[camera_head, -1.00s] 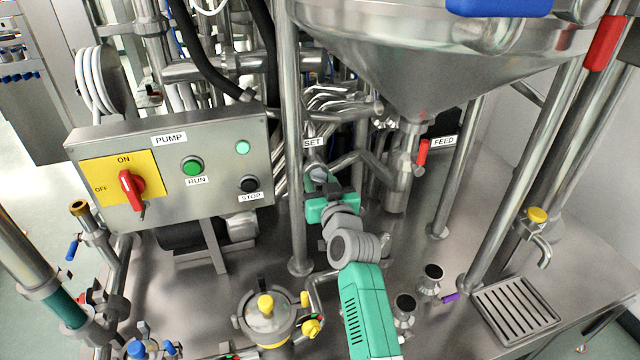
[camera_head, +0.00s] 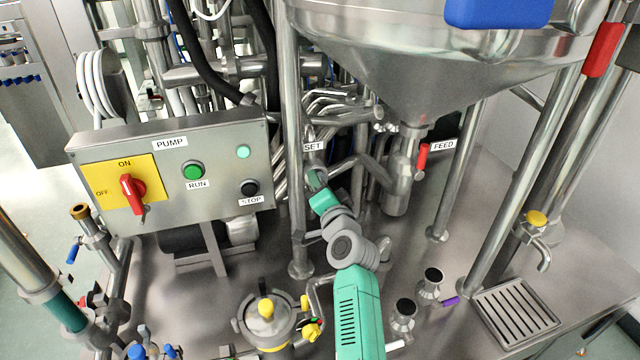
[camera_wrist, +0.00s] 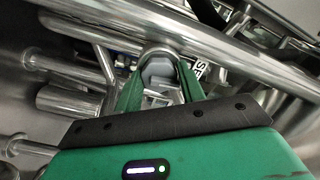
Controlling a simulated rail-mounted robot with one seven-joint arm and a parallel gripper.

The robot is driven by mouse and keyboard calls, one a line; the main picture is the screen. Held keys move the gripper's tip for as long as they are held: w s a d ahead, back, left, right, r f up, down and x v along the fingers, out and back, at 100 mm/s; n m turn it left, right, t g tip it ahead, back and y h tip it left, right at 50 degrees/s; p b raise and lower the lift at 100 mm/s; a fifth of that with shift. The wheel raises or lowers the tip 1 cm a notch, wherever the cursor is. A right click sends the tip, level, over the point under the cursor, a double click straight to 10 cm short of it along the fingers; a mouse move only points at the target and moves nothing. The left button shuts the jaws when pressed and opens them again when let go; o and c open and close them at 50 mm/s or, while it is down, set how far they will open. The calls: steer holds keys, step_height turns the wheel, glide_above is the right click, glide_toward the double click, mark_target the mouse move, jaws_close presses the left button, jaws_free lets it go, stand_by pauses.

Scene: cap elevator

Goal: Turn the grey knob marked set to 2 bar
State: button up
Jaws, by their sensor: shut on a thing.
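The grey knob (camera_wrist: 158,72) sits between the two green fingers of my gripper (camera_wrist: 158,88) in the wrist view. The fingers are shut on it, one on each side. In the head view my gripper (camera_head: 318,182) is at the knob just below the white SET label (camera_head: 313,146), and it hides most of the knob. The SET label (camera_wrist: 198,80) also shows in part beside the right finger in the wrist view, tilted. I cannot read a pressure gauge or a 2 bar mark in these frames.
Steel pipes (camera_wrist: 120,35) run close around the knob. A vertical post (camera_head: 293,150) stands just left of my gripper. The FEED valve's red handle (camera_head: 422,155) is to the right. The pump box (camera_head: 225,150) is at left, and the steel cone (camera_head: 400,60) hangs above.

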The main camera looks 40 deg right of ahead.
steer(key=m+p, duration=0.1)
steer(key=m, duration=0.3)
steer(key=shift+f+m, duration=0.15)
steer(key=shift+m, duration=0.65)
steer(key=shift+f, duration=0.1)
steer(key=o, duration=0.9)
steer(key=shift+p, duration=0.3)
steer(key=shift+s+r, duration=0.1)
steer(key=shift+r, duration=0.1)
steer(key=p+v, duration=0.2)
steer(key=v, duration=0.5)
steer(key=shift+s+a+p, duration=0.15)
steer(key=shift+s+p, duration=0.15)
